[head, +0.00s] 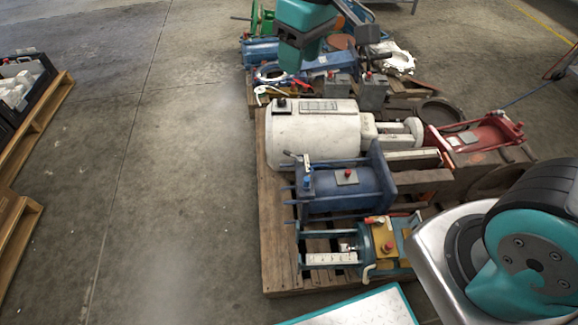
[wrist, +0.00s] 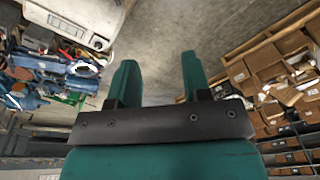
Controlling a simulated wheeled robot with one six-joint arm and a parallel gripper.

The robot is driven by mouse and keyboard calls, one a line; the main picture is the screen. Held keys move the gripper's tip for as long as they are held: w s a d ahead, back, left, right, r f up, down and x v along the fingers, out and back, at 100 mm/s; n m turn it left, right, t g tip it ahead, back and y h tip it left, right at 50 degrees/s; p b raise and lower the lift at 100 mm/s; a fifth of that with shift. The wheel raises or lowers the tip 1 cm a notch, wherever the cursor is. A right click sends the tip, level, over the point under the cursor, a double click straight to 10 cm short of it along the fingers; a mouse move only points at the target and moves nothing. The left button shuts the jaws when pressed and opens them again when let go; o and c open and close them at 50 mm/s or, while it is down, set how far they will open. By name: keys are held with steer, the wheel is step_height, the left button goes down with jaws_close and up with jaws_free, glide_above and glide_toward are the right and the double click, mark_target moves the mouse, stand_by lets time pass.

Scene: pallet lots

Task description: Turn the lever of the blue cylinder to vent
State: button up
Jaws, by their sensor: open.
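The blue cylinder (head: 345,190) lies on its side on the near pallet, between a white cylinder and a yellow-and-teal unit. A small box with a red button sits on its top. A pale upright lever (head: 306,162) stands at its left end, above a small blue fitting; its exact setting is too small to tell. My gripper (wrist: 158,62) is open and empty, its two teal fingers apart. In the head view it hangs over the far pallet's parts, beyond and above the blue cylinder, well apart from it. I cannot make out the blue cylinder in the wrist view.
The white cylinder (head: 315,132) lies directly behind the blue one. The yellow-and-teal unit (head: 380,245) lies in front, and a red frame (head: 480,138) to the right. Crowded parts fill the far pallet. The concrete floor (head: 165,180) left of the pallets is clear.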

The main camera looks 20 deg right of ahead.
steer(key=w+f+h+b, duration=0.2)
steer(key=w+f+b, duration=0.7)
steer(key=f, duration=0.7)
steer(key=h+b, duration=0.1)
steer(key=b, duration=0.6)
glide_toward(289, 153)
steer(key=f+b, duration=0.2)
steer(key=f, duration=0.1)
steer(key=f+b, duration=0.2)
steer(key=f, duration=0.1)
steer(key=d+f+b, duration=0.1)
steer(key=f+b, duration=0.1)
steer(key=f, duration=0.1)
steer(key=shift+w, duration=0.4)
jaws_close()
